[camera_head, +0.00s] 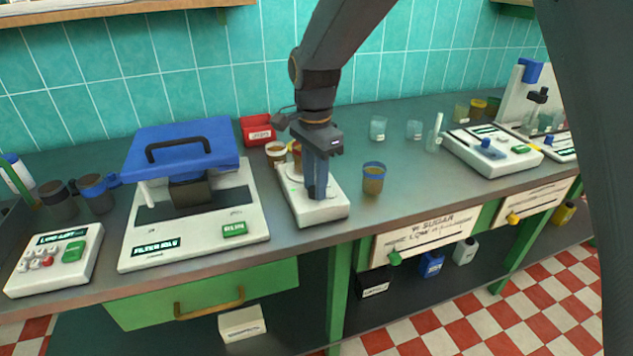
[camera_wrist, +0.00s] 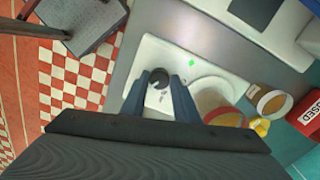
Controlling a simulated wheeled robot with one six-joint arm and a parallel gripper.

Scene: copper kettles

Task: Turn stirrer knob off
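The stirrer is a white box (camera_head: 325,208) on the grey bench, below my gripper (camera_head: 318,192). In the wrist view the stirrer (camera_wrist: 150,48) shows a dark round knob (camera_wrist: 159,75) with small marks near it, a lit green spot (camera_wrist: 192,64) and a pale round plate. A beaker with brownish contents (camera_wrist: 222,115) stands at the plate, partly hidden by my gripper. My gripper (camera_wrist: 161,86) points down, open, with one blue-grey finger on each side of the knob. I cannot tell whether the fingers touch it. In the head view my gripper hides the knob.
A white device with a blue lid (camera_head: 180,150) stands left of the stirrer. A cup of brown liquid (camera_head: 373,178) stands close on its right. A red box (camera_head: 257,130) and a brown-filled jar (camera_head: 276,153) are behind.

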